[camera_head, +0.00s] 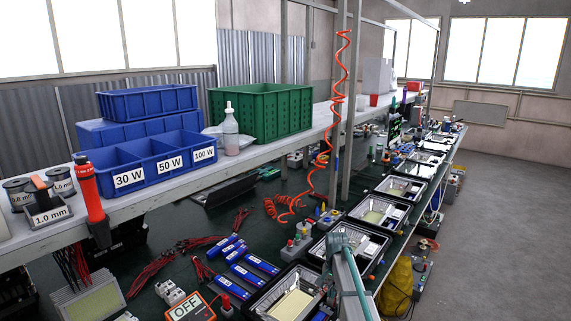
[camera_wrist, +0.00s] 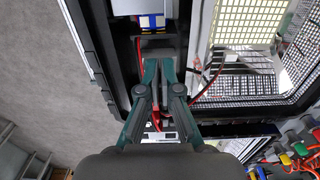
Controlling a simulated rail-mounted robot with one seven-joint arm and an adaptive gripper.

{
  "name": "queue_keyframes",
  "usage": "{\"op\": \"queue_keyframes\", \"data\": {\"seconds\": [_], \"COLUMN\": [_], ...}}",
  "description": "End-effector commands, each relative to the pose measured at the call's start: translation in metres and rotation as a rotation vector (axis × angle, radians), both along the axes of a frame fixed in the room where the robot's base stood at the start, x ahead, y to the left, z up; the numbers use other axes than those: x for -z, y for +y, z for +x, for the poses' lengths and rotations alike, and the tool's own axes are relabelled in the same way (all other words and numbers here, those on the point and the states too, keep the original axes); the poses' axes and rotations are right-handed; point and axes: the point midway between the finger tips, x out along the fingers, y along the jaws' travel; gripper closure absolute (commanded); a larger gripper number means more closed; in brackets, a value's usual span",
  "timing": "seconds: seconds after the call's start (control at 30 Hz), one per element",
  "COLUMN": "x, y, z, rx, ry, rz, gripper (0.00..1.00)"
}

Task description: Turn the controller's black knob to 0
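I cannot make out the controller's black knob for sure in either view. In the head view an orange-framed device (camera_head: 190,308) with an OFF sign stands at the bottom edge, and no black knob shows on it. My gripper (camera_wrist: 158,65) shows in the wrist view with its two green and dark fingers drawn together at the tips. No object shows between the tips. It is over the edge of a black tray (camera_wrist: 92,50) with a floodlight housing (camera_wrist: 247,22) in it. In the head view my arm covers part of the bench's front edge, and the gripper cannot be made out.
Black trays (camera_head: 379,213) line the bench edge. Blue battery-like packs (camera_head: 246,275) and red leads lie behind. A coiled orange hose (camera_head: 336,95) hangs by the posts. Blue bins (camera_head: 150,160) and a green crate (camera_head: 262,112) stand on the shelf.

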Motion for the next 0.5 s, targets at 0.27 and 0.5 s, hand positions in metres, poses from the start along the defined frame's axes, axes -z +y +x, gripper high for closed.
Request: {"op": "queue_keyframes", "data": {"seconds": [0.27,0.5], "x": [-0.0003,-0.0053], "y": [0.0044,0.007], "z": [-0.0011,-0.003], "rx": [0.0,0.0], "ry": [-0.004,-0.002], "rz": [0.0,0.0], "gripper": [1.0,1.0]}}
